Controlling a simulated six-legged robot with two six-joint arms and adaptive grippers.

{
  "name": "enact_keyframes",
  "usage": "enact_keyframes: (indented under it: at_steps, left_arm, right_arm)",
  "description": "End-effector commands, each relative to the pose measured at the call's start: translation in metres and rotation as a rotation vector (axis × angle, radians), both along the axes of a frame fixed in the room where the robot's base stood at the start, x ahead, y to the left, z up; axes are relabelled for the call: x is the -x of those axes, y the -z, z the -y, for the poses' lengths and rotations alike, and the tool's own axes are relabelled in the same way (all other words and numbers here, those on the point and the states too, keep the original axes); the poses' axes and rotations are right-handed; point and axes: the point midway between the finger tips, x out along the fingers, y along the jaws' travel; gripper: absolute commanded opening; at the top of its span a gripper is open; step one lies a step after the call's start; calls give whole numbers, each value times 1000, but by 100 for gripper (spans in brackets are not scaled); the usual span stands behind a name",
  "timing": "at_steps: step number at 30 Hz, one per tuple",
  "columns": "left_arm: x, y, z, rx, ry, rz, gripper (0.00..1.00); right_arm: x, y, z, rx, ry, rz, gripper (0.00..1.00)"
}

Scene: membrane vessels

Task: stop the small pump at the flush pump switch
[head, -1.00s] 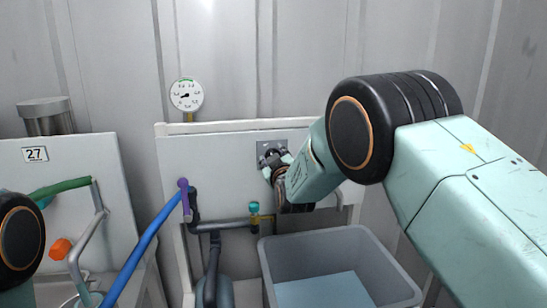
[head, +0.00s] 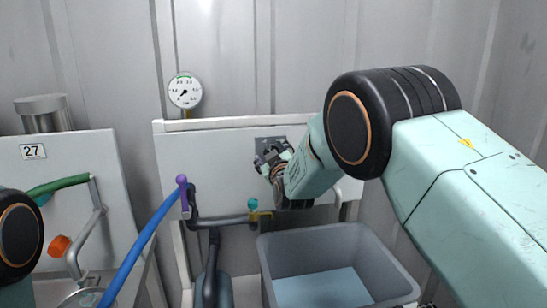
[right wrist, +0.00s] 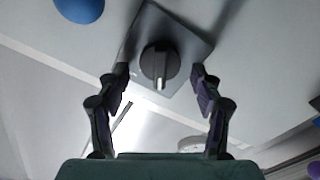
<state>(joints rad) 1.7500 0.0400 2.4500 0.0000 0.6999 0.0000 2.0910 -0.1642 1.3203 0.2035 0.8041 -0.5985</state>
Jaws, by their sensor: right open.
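The flush pump switch is a dark rotary knob (right wrist: 158,62) on a square grey plate (right wrist: 187,48), seen in the right wrist view. Its pale-edged ridge points toward the bottom of that picture. In the head view the plate (head: 270,141) sits on the white panel, and my gripper covers most of the knob. My right gripper (right wrist: 160,73) is open, with one finger on each side of the knob and a visible gap to it. It also shows in front of the plate in the head view (head: 270,161). My left gripper is out of view.
A round gauge (head: 185,91) stands above the panel (head: 225,155), its needle pointing lower left. A grey bin (head: 340,240) stands below my right arm. A blue pipe (head: 140,245) with a purple top and a dark pipe with a teal-topped valve (head: 253,205) are left of it.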

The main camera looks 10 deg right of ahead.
Motion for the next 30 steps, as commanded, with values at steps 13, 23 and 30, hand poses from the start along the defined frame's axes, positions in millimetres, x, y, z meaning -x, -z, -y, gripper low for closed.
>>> enact_keyframes:
  at_steps: [13, 23, 30]
  left_arm:
    - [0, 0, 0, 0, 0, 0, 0]
    - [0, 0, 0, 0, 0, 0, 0]
    - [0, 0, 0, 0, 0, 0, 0]
  right_arm:
    - [48, 0, -1, 2, -2, -1, 66]
    - [95, 0, -1, 3, -2, -1, 66]
    - [116, 0, -1, 2, -1, -1, 66]
